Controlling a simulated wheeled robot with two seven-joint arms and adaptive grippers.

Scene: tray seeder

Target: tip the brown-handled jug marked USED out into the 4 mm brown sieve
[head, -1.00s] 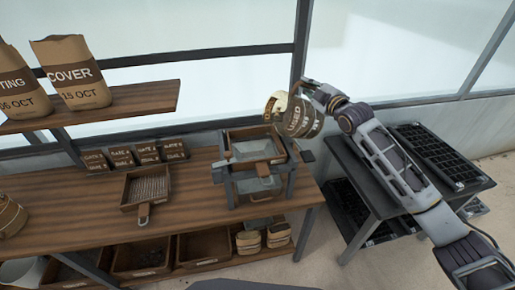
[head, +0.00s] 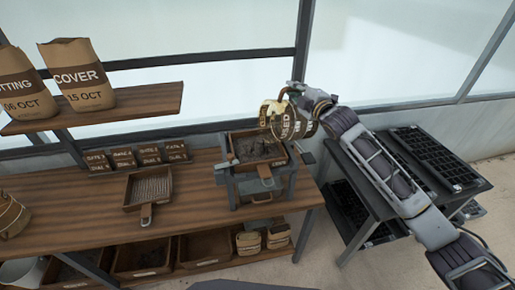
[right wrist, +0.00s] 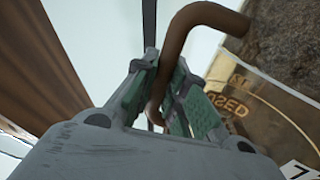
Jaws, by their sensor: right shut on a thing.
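The brown-handled jug marked USED (head: 290,122) is tilted with its mouth to the left, just above the right back corner of the top sieve. My right gripper (head: 299,92) is shut on its brown handle, which shows between the fingers in the right wrist view (right wrist: 163,98). Dark brown stuff shows in the jug in the wrist view. The brown-framed top sieve (head: 251,166) sits in a grey stand and holds dark crumbly soil. Its size mark is not readable. My left gripper is not in view.
Another sieve (head: 133,205) lies on the wooden bench (head: 190,205), left of the stand (head: 229,180). Several small marked boxes stand behind it. Paper sacks stand on the upper shelf (head: 130,107). A dark table (head: 360,160) with black trays is at right.

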